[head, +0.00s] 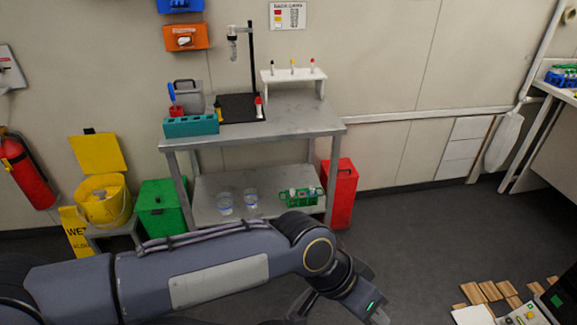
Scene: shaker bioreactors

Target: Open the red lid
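A tall red bin (340,200) stands on the floor at the right end of the metal table. Its red lid (339,168) lies flat on top and looks shut. My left arm comes in from the left across the front of the view. My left gripper (340,311) is low in the view, in front of the red bin and well apart from it. Its fingers look spread, with nothing seen between them, though the tips are near the bottom edge. My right gripper is not in view.
A green bin (163,209) with its lid down and a yellow bin (104,203) with its lid up stand at the left. The metal table (300,125) holds a teal box and a stand. Wooden blocks (487,292) lie lower right. Floor right of the red bin is clear.

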